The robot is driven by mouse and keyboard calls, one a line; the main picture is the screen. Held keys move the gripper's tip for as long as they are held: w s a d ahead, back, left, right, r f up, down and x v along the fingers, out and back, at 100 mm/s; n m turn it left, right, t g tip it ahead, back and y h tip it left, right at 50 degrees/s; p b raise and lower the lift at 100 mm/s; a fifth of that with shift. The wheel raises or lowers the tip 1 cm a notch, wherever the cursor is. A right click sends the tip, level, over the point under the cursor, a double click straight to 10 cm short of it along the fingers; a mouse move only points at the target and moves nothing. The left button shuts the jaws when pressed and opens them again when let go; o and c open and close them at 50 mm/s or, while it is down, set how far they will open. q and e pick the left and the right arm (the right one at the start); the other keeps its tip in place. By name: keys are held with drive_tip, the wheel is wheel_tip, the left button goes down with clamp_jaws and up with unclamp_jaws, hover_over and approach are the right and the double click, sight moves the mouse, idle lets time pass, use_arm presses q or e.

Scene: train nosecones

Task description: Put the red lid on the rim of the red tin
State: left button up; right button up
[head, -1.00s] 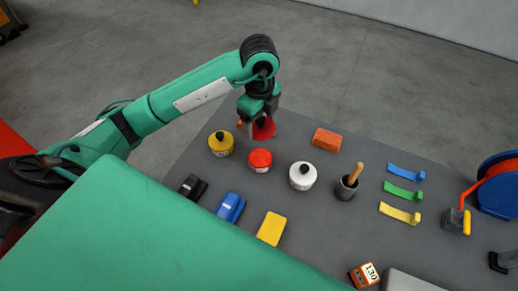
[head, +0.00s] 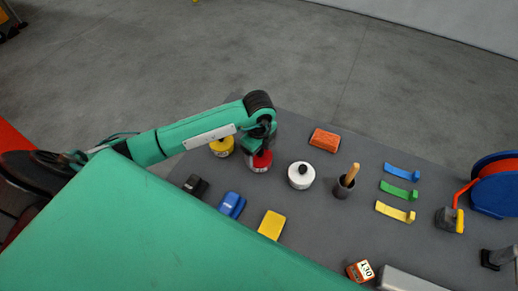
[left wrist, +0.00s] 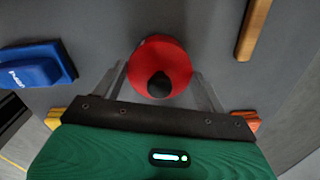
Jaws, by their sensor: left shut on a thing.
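The red lid (left wrist: 160,55) with its black knob (left wrist: 159,84) shows between my fingers in the left wrist view. My left gripper (head: 262,148) is shut on the lid and points down directly over the red tin (head: 258,168). The red tin stands upright on the grey table, its white label partly visible. In the head view the red lid (head: 263,157) is at the tin's top. My gripper partly covers it, and I cannot tell whether it touches the rim all round. My right gripper is not in view.
A red-orange brick (head: 324,139) lies behind. Blue (head: 231,205) and yellow (head: 271,225) blocks lie in front.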

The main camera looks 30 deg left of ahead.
use_arm(q)
drive_tip(key=shift+f, duration=0.2)
drive_tip(key=o, duration=1)
drive_tip(key=shift+r, duration=0.1)
